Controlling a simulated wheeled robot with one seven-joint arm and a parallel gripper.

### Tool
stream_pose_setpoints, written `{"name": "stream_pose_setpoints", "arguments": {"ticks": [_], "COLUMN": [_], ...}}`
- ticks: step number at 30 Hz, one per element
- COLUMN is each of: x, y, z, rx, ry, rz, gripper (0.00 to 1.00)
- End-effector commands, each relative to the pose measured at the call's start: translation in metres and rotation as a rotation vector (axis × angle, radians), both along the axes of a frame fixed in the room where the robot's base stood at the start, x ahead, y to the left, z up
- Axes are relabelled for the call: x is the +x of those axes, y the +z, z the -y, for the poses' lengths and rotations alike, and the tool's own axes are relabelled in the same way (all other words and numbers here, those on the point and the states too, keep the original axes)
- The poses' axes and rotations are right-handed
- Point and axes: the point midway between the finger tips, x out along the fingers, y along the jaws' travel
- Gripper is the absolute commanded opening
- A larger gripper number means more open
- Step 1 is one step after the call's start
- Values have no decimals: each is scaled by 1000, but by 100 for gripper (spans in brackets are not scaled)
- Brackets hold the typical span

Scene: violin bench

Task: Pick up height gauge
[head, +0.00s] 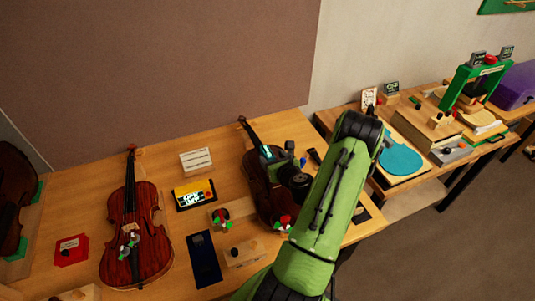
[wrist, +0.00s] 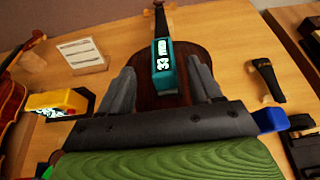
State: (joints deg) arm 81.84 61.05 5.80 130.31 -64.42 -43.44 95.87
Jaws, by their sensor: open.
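The height gauge appears to be the teal block (wrist: 163,70) with a lit display reading what looks like 33 mm, standing on the dark violin (wrist: 183,62). In the head view a bit of the teal block (head: 267,152) shows on the dark violin's upper body (head: 256,178). My gripper (wrist: 163,82) is open, with one finger on each side of the block and a gap on both sides. In the head view my gripper (head: 279,160) is over the violin and hides part of it.
A red violin (head: 135,230) lies further left. A dark tool (wrist: 266,80) lies to the right. A second bench (head: 440,165) stands at the right.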

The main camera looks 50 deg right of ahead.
Motion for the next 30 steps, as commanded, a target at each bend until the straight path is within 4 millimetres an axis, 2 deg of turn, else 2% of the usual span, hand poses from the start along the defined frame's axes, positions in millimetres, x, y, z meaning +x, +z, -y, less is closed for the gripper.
{"name": "stream_pose_setpoints", "arguments": {"ticks": [12,20,30], "x": [47,49,49], "y": [-23,-27,-27], "z": [31,33,33], "rx": [-2,1,0], "ry": [2,-1,-1], "rz": [0,-1,-1], "gripper": [64,62,10]}}
